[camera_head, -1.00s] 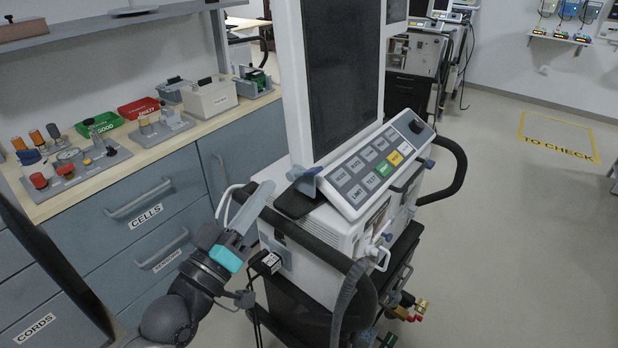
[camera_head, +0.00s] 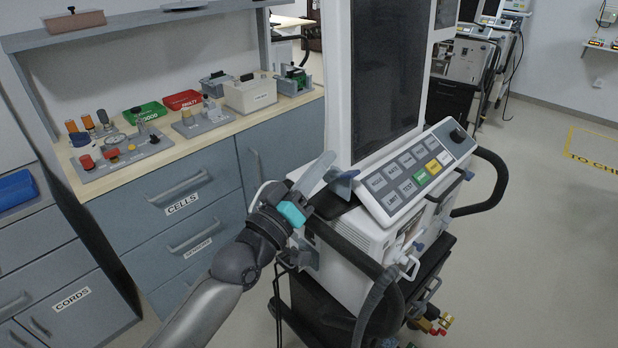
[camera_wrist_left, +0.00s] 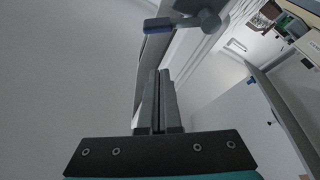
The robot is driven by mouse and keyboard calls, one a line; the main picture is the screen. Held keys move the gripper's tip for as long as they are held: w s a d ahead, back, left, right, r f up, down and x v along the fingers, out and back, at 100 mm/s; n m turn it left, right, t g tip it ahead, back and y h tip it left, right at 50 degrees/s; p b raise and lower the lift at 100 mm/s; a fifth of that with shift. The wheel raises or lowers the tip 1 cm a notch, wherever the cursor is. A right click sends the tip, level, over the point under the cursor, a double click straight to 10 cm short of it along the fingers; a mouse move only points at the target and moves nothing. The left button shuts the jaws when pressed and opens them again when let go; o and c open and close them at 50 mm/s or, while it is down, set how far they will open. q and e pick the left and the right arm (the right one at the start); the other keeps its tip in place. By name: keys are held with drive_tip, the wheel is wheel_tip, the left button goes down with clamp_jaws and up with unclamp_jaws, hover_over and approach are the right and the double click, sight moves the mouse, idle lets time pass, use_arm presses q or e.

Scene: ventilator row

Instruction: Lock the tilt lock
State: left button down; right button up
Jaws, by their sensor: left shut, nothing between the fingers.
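The tilt lock appears to be the blue-grey lever (camera_head: 344,183) at the foot of the ventilator's screen (camera_head: 392,75), just left of the key panel (camera_head: 420,172). In the left wrist view a lever with a blue end (camera_wrist_left: 158,25) and a round grey hub (camera_wrist_left: 209,20) shows above the fingertips. My left gripper (camera_head: 328,160) is shut and empty, its fingers pointing up beside the lever on its left. In the left wrist view the closed fingers (camera_wrist_left: 160,74) show a gap to the lever. Whether they touch anything is unclear. My right gripper is not in view.
The ventilator's black front handle (camera_head: 345,245) passes close to my left wrist. A counter (camera_head: 205,140) with trays and fixtures stands behind at left, above drawers (camera_head: 180,205). Another ventilator (camera_head: 468,60) stands at the back. Open floor (camera_head: 540,240) lies to the right.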

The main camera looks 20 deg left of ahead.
sight(340, 175)
use_arm(q)
drive_tip(key=shift+w+d+f+b, duration=0.25)
drive_tip(key=shift+w+d+f, duration=0.25)
drive_tip(key=shift+d+f, duration=0.2)
drive_tip(key=shift+w+d+f+b, duration=0.25)
drive_tip(key=shift+w+d+f, duration=0.25)
drive_tip(key=shift+d+f, duration=0.15)
drive_tip(key=shift+r, duration=0.1)
